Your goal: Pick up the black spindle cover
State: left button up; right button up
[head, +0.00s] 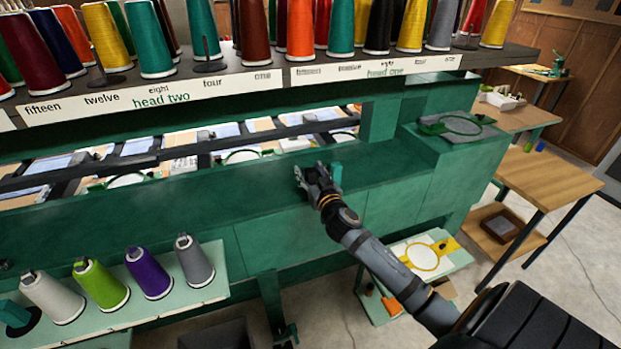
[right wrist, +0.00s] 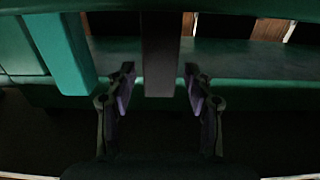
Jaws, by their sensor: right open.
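The black spindle cover (right wrist: 160,50) shows in the right wrist view as a dark upright block, centred between my right fingers. My right gripper (right wrist: 159,78) is open, with one finger to each side of the cover and a visible gap on both sides. In the head view my right gripper (head: 312,173) is at the green machine's front ledge, and I cannot make out the cover behind it. A teal block (head: 337,175) stands just right of the gripper there; a teal block also shows at the left of the right wrist view (right wrist: 62,45). My left gripper is not in view.
The green machine body (head: 390,195) spans the middle, with a rack of thread cones (head: 341,25) above. A pale green shelf (head: 215,290) with several cones stands at lower left. A wooden table (head: 548,177) stands at the right. The ledge right of the teal block is clear.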

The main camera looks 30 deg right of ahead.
jog(key=c, duration=0.9)
